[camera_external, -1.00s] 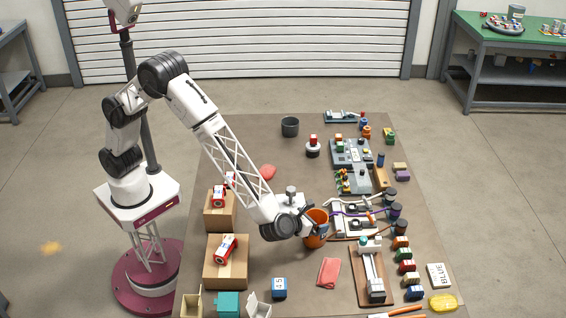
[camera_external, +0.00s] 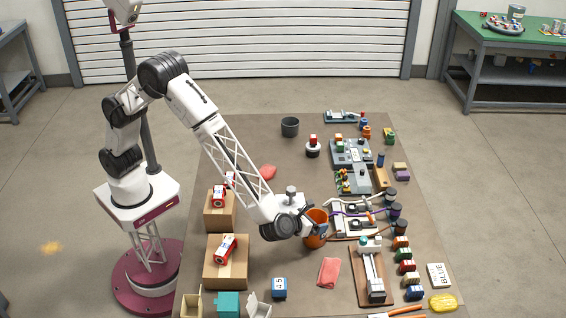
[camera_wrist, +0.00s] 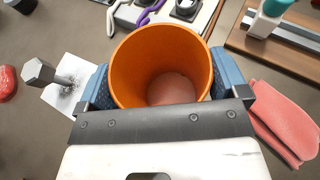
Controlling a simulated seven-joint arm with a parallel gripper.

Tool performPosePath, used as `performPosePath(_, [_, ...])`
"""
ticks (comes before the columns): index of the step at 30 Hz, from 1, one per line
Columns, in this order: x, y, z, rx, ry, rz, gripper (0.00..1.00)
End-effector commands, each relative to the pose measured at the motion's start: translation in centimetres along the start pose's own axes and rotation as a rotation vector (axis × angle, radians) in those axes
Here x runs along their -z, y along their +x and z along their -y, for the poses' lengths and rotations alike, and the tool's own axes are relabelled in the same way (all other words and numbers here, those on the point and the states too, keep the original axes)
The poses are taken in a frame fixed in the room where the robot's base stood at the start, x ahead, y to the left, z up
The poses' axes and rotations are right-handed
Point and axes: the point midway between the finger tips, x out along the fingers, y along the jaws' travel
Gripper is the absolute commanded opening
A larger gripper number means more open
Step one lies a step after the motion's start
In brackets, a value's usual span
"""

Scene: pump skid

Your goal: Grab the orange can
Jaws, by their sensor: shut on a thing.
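The orange can (camera_external: 314,238) stands open end up on the brown table, right of centre in the external view. It also shows in the wrist view (camera_wrist: 150,62), where I look down into its empty inside. My gripper (camera_external: 318,228) has its blue fingers on opposite sides of the can, and they press against its outer wall. In the wrist view my gripper (camera_wrist: 160,88) spans the can left and right. The can's lower part is partly hidden, so I cannot tell whether its base touches the table.
A pink cloth (camera_external: 328,272) and a wooden board with a metal rail (camera_external: 372,275) lie nearby. A hex-headed bolt (camera_wrist: 40,73) stands left of the can. Cardboard boxes (camera_external: 222,270) stand at the left.

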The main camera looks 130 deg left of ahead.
Motion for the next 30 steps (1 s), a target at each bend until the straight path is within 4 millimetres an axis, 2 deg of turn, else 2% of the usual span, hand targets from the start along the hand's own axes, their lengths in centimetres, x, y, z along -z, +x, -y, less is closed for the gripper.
performPosePath(8, [-1.3,-0.5,0.1,0.001,-0.001,0.001,0.46])
performPosePath(14, [-3.5,-1.5,-0.1,0.001,-0.003,0.001,0.46])
performPosePath(30, [-2.5,-5.5,-7.3,0.001,-0.001,0.001,0.46])
